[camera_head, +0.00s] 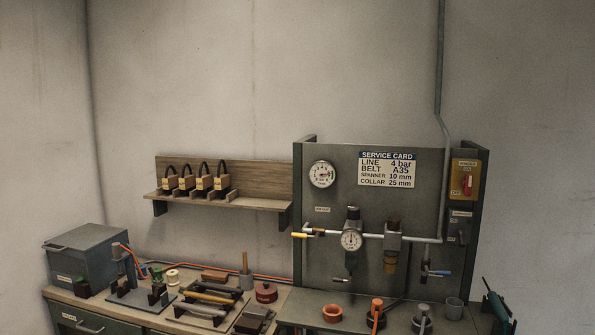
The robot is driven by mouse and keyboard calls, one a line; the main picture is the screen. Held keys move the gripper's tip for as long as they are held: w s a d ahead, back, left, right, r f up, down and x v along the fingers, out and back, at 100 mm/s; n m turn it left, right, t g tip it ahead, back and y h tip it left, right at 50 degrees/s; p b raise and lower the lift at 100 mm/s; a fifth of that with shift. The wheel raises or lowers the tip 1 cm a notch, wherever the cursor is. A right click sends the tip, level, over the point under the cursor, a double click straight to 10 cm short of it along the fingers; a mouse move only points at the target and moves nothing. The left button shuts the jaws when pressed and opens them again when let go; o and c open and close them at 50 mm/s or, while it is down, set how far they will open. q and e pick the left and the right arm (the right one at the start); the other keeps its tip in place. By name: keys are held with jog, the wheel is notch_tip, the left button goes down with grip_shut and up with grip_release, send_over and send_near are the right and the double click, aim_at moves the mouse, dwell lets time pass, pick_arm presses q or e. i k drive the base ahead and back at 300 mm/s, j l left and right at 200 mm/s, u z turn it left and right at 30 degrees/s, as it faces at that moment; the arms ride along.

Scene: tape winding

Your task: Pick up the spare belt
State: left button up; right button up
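Several black loops, which look like belts (187,168), stand in a row on a wooden wall shelf (224,168). Each sits in a small wooden block with a yellow label. The label writing is too small to read, so I cannot tell one belt from another by size. A service card (387,169) on the grey panel reads "BELT A35", along with line, spanner and collar values. Neither of my grippers is in view, and nothing touches the belts.
The grey panel (334,210) with gauges, pipe and valves stands right of the shelf. The bench below holds a grey box (87,256), a tool tray (207,304), a red round tin (266,292) and an orange ring (332,313). Clear wall lies above the shelf.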

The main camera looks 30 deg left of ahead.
aim_at(222, 181)
jog(key=u, duration=0.55)
jog(key=j+u, duration=0.35)
jog(key=i+j+u, duration=0.1)
jog(key=u, duration=0.25)
jog(key=i+j+u, duration=0.15)
jog(key=u, duration=0.15)
